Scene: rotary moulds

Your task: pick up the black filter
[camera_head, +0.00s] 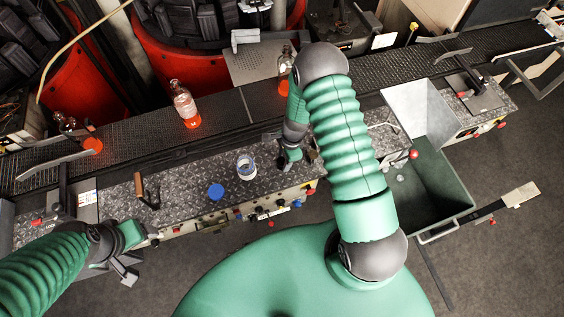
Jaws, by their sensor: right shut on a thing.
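My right gripper (290,158) reaches down over the dark, speckled metal worktop, right of the clear jar. It is shut on a small dark thing, which I take to be the black filter; the gripper and arm hide most of it, so its shape is not clear. No other black filter can be made out on the worktop. My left gripper (127,268) is at the lower left, in front of the worktop's edge and away from the objects. Its fingers are too small and dark to tell whether they are open.
A clear jar (247,167), a blue round cap (215,190) and a brown-handled tool (141,187) are on the worktop (185,180). Behind it, a conveyor (225,108) carries bottles with glowing orange bottoms (184,103). A green bin (440,190) stands at the right.

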